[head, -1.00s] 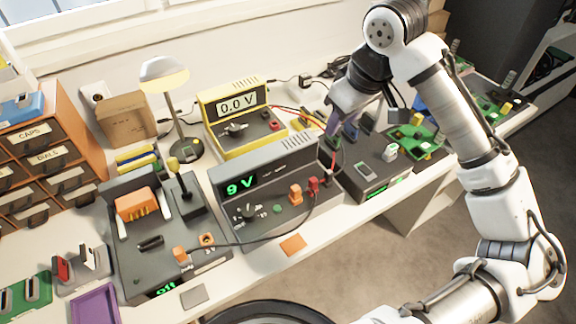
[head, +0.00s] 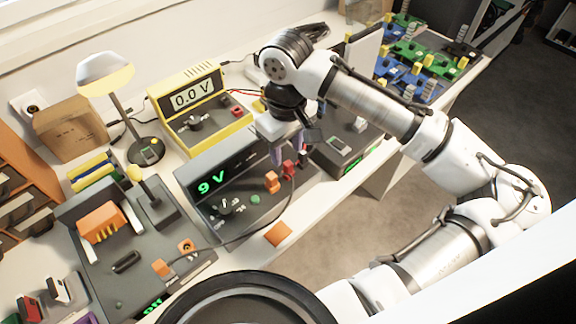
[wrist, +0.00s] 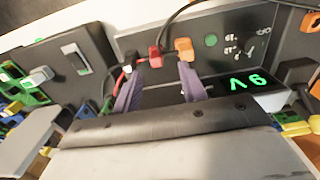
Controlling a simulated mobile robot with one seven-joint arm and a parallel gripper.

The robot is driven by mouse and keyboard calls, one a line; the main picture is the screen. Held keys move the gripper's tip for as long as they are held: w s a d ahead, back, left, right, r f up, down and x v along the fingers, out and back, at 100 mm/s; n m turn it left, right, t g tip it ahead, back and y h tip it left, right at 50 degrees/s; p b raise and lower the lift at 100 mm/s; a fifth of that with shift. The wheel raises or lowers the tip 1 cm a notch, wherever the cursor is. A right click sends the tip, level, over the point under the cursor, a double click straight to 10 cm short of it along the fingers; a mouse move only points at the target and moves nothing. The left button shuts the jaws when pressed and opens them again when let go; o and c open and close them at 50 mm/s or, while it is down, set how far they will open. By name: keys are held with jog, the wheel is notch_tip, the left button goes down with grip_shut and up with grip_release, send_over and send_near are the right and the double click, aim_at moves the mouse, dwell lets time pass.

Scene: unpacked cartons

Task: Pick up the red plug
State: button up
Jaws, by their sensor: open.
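The red plug (head: 289,170) sits at the right end of the front of the grey power supply (head: 205,182), which reads 9 V. A dark cable runs from near the plug. An orange plug (head: 271,182) is just to its left. My gripper (head: 288,152) is open, with its purple-grey fingers pointing down over the red plug. In the wrist view, the red plug (wrist: 155,57) shows just beyond and between the fingertips (wrist: 158,80). The orange plug (wrist: 184,49) is close to the right finger. I see no contact with the red plug.
A yellow meter (head: 195,105) reading 0.0 V stands behind the supply. A dark box (head: 340,150) sits close on the right. A lamp (head: 105,75) and a grey unit with an orange block (head: 100,225) are on the left. The loose cable crosses the front.

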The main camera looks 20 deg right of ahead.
aim_at(288, 163)
jog(key=f, duration=0.5)
jog(key=shift+w+d+p, duration=0.25)
jog(key=shift+w+p, duration=0.05)
jog(key=shift+p, duration=0.1)
jog(key=shift+c, duration=0.3)
grip_shut()
